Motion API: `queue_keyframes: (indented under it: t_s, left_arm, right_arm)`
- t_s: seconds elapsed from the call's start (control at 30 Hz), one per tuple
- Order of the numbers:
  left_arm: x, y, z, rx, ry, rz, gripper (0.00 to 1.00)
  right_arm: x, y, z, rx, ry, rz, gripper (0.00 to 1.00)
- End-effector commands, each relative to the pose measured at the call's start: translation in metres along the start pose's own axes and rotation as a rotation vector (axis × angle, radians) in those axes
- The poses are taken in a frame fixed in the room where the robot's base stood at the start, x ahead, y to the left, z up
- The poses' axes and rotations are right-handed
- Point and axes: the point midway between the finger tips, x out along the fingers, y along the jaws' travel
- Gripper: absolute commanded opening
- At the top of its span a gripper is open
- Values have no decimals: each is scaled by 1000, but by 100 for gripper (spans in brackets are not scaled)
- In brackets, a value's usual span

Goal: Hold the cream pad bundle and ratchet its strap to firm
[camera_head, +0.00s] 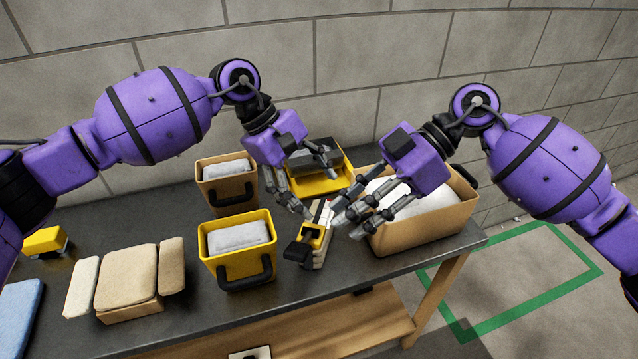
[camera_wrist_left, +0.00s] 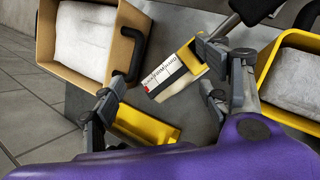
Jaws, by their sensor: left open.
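A cream block (camera_head: 319,251) with a yellow piece and a black handle stands on the dark table between the bins; I take it as the strapped bundle. Fingers partly hide the block's upper part.
A cardboard bin (camera_head: 425,232) with white contents is close on the right. A front yellow bin (camera_head: 238,268) and a cardboard bin (camera_head: 228,190) stand left; a yellow bin (camera_head: 322,184) is behind. Cream and tan pads (camera_head: 127,277) lie further left. The table's front edge is near.

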Motion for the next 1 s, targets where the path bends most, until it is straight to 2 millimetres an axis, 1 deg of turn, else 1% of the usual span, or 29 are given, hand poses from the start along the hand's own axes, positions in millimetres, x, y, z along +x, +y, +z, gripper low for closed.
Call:
queue_keyframes:
  t_s: [0.03,0.1,0.2,0.3,0.4,0.53,0.67,0.77,1.0]
  left_arm:
    - [6,4,4,153,44,-57,69]
    - [12,6,4,355,102,-143,69]
    - [15,9,3,604,165,-266,69]
    - [14,12,2,792,207,-372,69]
    - [12,15,0,918,231,-450,69]
    - [12,16,-2,995,244,-502,69]
    - [21,12,-7,1010,243,-513,69]
    - [34,8,-13,1008,242,-511,69]
    - [75,-6,-32,1005,241,-509,69]
  right_arm:
    - [0,0,0,0,0,0,31]
    - [0,0,0,0,0,0,31]
    - [0,0,0,0,0,0,31]
    - [0,0,0,0,0,0,31]
    - [0,0,0,0,0,0,31]
    - [0,0,0,0,0,0,31]
    - [0,0,0,0,0,0,31]
    - [0,0,0,0,0,0,31]
    - [0,0,0,0,0,0,31]
